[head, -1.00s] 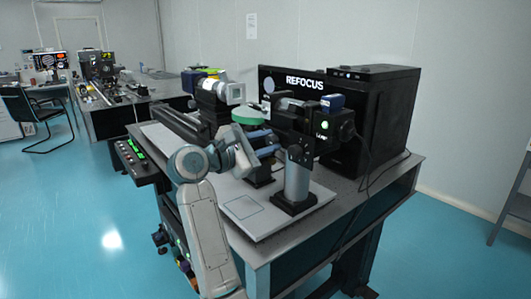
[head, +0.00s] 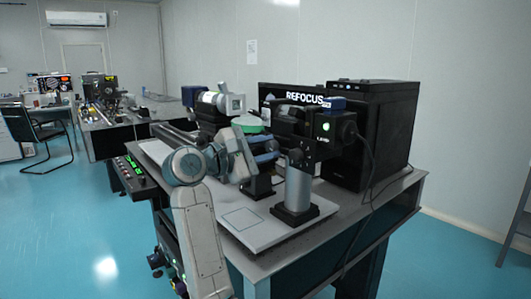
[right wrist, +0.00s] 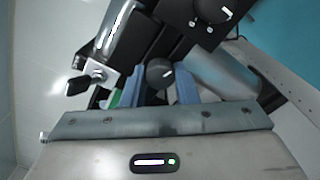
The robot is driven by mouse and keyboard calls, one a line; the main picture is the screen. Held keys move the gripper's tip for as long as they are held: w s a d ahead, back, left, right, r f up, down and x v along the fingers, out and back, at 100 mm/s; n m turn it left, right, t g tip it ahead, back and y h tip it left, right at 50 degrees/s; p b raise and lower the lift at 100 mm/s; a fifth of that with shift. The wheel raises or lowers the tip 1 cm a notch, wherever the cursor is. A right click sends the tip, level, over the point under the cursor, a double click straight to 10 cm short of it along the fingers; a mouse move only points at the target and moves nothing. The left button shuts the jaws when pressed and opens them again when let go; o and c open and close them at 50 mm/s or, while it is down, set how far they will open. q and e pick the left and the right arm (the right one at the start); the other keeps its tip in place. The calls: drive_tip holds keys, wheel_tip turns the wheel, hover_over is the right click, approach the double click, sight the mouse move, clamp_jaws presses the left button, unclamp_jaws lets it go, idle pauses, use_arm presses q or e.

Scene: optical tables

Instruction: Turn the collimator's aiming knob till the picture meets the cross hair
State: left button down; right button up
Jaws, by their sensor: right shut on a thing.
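My right gripper (head: 267,152) reaches in among the instruments on the optical table. In the right wrist view its two blue fingers (right wrist: 160,92) stand either side of a small black knob (right wrist: 160,73) with a white mark, and are shut on it. This looks like the aiming knob; in the head view it is hidden. The instrument (head: 325,127) with a green light sits on a silver post just right of the gripper. A dark screen (head: 292,94) behind reads "REFOCUS"; its lower part is hidden, and I cannot make out a cross hair. My left gripper is out of view.
A larger black knob (right wrist: 213,10) and a silver thumbscrew clamp (right wrist: 92,80) are close to the gripper. A black cabinet (head: 372,125) stands at the table's back right, with a cable hanging beside it. The white base plate (head: 265,228) has bare room in front of the post.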

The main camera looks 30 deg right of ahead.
idle(0.4)
drive_tip(key=o, duration=1)
drive_tip(key=shift+a, duration=0.1)
